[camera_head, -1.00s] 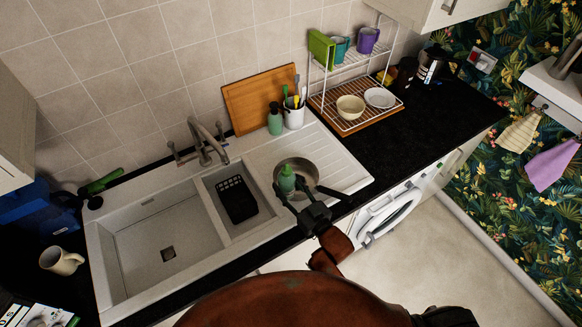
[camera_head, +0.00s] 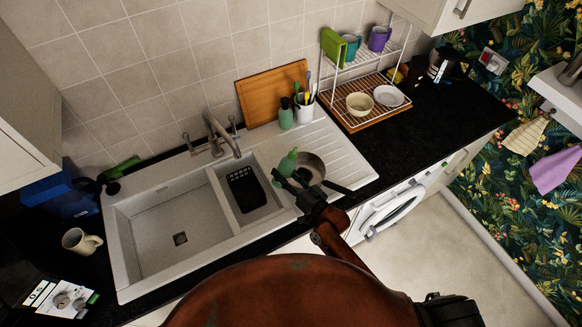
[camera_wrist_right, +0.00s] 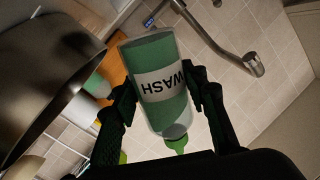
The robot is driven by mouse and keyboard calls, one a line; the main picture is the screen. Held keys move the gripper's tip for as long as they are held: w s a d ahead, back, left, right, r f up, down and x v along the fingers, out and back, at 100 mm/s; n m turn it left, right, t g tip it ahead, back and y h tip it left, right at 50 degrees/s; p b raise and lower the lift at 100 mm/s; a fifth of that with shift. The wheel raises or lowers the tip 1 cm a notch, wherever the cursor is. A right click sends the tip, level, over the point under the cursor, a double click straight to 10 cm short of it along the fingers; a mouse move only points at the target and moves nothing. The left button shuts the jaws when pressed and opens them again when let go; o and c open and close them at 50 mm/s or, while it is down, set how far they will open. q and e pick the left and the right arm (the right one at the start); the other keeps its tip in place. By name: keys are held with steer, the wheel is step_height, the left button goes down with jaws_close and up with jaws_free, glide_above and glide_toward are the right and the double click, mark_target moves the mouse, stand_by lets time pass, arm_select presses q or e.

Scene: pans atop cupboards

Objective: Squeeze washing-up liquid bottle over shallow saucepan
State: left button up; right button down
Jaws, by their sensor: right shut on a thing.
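The green washing-up liquid bottle (camera_head: 288,162) is held at the left edge of the shallow saucepan (camera_head: 312,163) in the head view. In the right wrist view the bottle (camera_wrist_right: 158,70) has a white label reading WASH and a light green nozzle pointing towards the palm. My right gripper (camera_head: 294,182) is shut on the bottle, with a finger on each side in the wrist view (camera_wrist_right: 160,88). The saucepan stands on the drainer; its dark side (camera_wrist_right: 50,75) fills the upper left of the wrist view. The gripper hides part of it. My left gripper is not in view.
The sink (camera_head: 165,230) and its tap (camera_head: 220,135) are left of the pan; a black basket (camera_head: 246,190) sits in the small basin. Another green bottle (camera_head: 286,117), a utensil pot (camera_head: 304,107) and a chopping board (camera_head: 262,95) stand behind. A dish rack (camera_head: 375,110) is right.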

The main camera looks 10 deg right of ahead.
mark_target(274, 185)
steer(key=s+a+m, duration=0.1)
steer(key=m, duration=0.1)
steer(key=a+m+p, duration=0.1)
steer(key=m, duration=0.1)
steer(key=s+a+m, duration=0.1)
steer(key=a, duration=0.1)
steer(key=shift+s+a+r+m, duration=0.1)
steer(key=shift+s+r+m, duration=0.15)
steer(key=shift+s+m, duration=0.15)
steer(key=m, duration=0.3)
steer(key=a+m, duration=0.1)
steer(key=m, duration=0.1)
steer(key=shift+s+f+p, duration=0.25)
steer(key=shift+s+p, duration=0.05)
steer(key=shift+p, duration=0.05)
steer(key=c, duration=1.7)
jaws_free()
steer(key=shift+f+m, duration=0.15)
steer(key=shift+m, duration=0.55)
steer(key=shift+a, duration=0.1)
steer(key=shift+c, duration=0.9)
jaws_close()
